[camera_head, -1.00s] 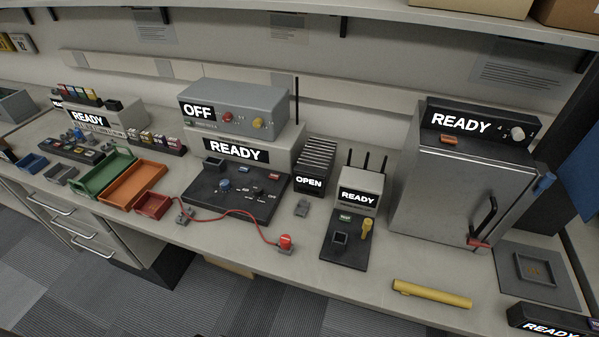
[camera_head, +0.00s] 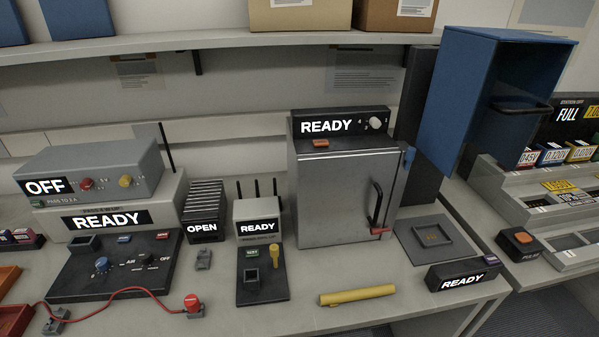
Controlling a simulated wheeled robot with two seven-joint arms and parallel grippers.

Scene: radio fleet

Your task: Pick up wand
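Neither of my grippers shows in the head view.
Behind the wand stands the silver cabinet (camera_head: 343,195) with a dark handle. A black READY box (camera_head: 462,272) and a flat grey tray (camera_head: 405,232) are to its right. A small black device (camera_head: 262,272) with a yellow lever is to its left. Bare bench surrounds the wand.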

